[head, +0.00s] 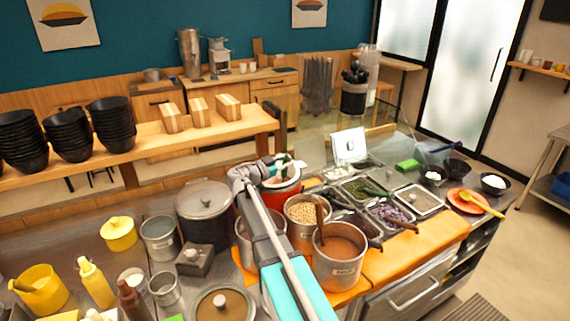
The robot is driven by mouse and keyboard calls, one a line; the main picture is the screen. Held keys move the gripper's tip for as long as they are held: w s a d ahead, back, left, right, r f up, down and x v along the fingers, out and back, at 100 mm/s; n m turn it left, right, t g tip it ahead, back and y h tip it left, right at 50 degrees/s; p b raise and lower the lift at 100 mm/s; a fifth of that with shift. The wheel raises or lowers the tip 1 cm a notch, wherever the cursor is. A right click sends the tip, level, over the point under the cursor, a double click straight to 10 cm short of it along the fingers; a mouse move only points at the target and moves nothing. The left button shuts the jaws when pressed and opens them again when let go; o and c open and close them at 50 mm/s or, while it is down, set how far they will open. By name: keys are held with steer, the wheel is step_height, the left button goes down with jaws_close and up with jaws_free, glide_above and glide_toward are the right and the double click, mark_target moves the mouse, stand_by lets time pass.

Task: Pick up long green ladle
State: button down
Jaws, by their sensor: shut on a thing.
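My arm reaches up from the bottom centre of the head view, and my gripper (281,165) is at its far end, over an orange-red pot (284,187) on the counter. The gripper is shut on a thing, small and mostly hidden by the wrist. A bit of green shows there, which fits the green ladle, but its long handle and bowl cannot be made out. I cannot tell whether its lower end is inside the pot.
A pot of beans (306,209) and a pot of brown sauce (340,243) stand close on the right. A large lidded pot (204,198) stands on the left. Topping trays (365,187) lie farther right, with an orange plate (462,203) beyond.

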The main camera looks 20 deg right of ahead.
steer(key=shift+r+p, duration=4.3)
steer(key=shift+r, duration=0.25)
steer(key=shift+w, duration=0.2)
step_height(320, 180, up, 7)
steer(key=w+p, duration=0.3)
steer(key=p, duration=0.4)
steer(key=shift+r, duration=0.15)
steer(key=shift+g, duration=0.3)
